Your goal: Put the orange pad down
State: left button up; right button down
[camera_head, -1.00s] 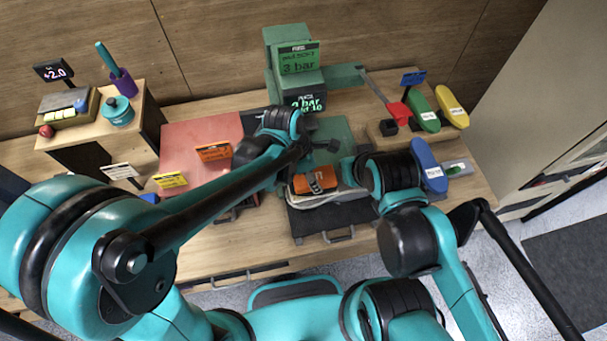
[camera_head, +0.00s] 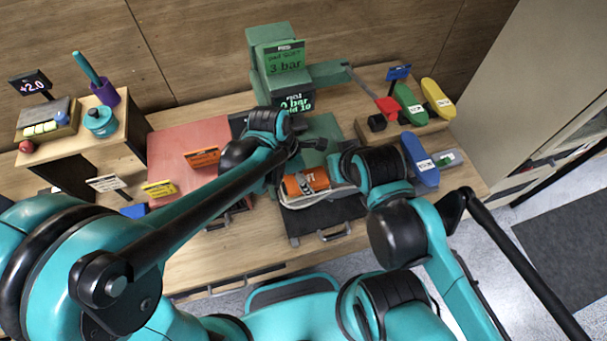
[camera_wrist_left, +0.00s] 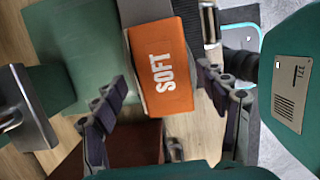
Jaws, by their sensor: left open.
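The orange pad (camera_head: 304,182) sits at the middle of the bench, on or just above the dark tray (camera_head: 322,219). In the left wrist view the pad (camera_wrist_left: 163,65) shows the word SOFT. My left gripper (camera_wrist_left: 165,85) is open, its fingers apart on either side of the pad's near end, with gaps visible. My right wrist (camera_head: 370,168) is just right of the pad. Its fingertips are not clear. Whether the pad rests fully on something cannot be told.
A green press (camera_head: 280,65) stands behind. A red mat (camera_head: 185,150) lies left, with orange and yellow signs near it. Blue (camera_head: 420,160), green and yellow shoe-shaped pieces stand right. A small side stand (camera_head: 75,150) is far left.

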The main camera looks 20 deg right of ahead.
pick_arm(q)
jog(key=p+v, duration=0.2)
jog(key=v, duration=0.9)
pick_arm(e)
notch_tip(320, 180, up, 2)
jog(key=shift+r, duration=0.2)
